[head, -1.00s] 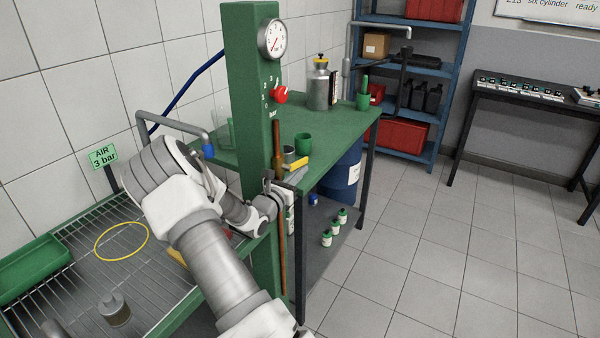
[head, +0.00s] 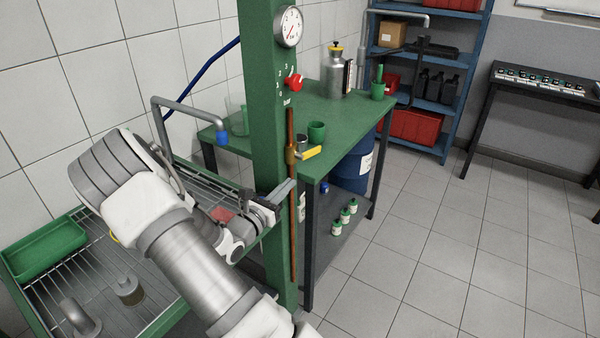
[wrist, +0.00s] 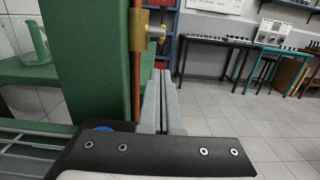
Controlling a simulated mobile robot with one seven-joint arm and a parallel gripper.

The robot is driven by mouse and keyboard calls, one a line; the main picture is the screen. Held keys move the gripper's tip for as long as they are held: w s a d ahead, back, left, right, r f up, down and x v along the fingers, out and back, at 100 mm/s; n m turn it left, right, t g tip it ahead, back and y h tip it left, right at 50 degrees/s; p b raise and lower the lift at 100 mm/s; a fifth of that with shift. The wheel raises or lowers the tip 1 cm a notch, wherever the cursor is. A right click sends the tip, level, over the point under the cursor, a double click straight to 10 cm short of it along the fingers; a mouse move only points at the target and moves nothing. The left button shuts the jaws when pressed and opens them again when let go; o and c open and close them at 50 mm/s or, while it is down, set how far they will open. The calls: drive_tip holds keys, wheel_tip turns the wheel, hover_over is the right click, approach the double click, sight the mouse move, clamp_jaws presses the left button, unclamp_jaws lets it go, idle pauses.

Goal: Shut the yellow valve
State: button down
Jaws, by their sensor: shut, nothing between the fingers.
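The yellow valve has a brass body (head: 291,154) on a vertical copper pipe (head: 292,230) beside the green post. Its yellow handle (head: 312,153) sticks out sideways to the right, across the pipe's line. My gripper (head: 287,187) is shut and empty, below the valve and close to the pipe. In the wrist view its fingers (wrist: 162,78) lie together, just right of the pipe and below the brass body, apart from the handle.
The green post (head: 268,110) carries a gauge (head: 288,27) and a red knob (head: 294,83). A green bench (head: 345,118) behind holds a green cup (head: 317,131) and a metal canister (head: 338,78). A wire-grid table (head: 90,270) lies left.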

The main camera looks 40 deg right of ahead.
drive_tip(key=shift+v, duration=2.2)
